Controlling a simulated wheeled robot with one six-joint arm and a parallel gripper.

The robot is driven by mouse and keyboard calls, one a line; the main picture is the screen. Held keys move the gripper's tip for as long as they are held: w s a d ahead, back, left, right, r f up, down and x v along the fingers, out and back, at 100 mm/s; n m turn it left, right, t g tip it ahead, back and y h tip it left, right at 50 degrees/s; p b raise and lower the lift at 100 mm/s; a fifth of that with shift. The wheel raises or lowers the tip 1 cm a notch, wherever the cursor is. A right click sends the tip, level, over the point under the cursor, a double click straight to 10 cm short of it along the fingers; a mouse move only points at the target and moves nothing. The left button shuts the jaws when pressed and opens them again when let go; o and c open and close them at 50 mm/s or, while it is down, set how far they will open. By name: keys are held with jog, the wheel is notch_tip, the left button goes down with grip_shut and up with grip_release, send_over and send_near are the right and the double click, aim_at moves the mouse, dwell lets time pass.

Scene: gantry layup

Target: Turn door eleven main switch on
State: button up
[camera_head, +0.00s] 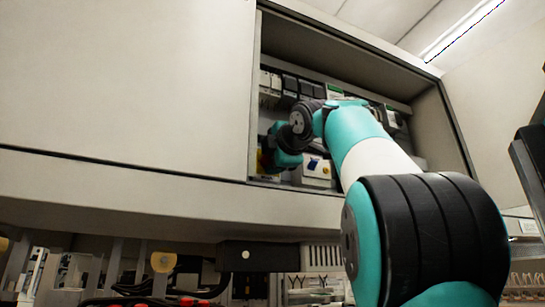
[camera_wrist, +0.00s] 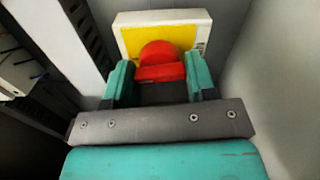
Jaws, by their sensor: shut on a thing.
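The main switch is a red rotary knob (camera_wrist: 160,60) on a yellow plate (camera_wrist: 128,42) set in a pale housing (camera_wrist: 190,19). In the wrist view my gripper (camera_wrist: 160,78) has one teal finger on each side of the knob and is shut on it. The knob's wide red bar lies roughly level across the picture, between the fingers. In the head view my gripper is inside the cabinet opening, mostly hidden behind my wrist. A bit of yellow shows beside it there. No door number or on/off marking is readable.
A grey wall (camera_wrist: 265,80) stands close right of the switch in the wrist view. A slotted duct (camera_wrist: 88,35) is at left.

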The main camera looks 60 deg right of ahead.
jog(key=shift+m, duration=0.7)
jog(key=o, duration=0.9)
jog(key=shift+o, duration=0.2)
jog(key=shift+s, duration=0.1)
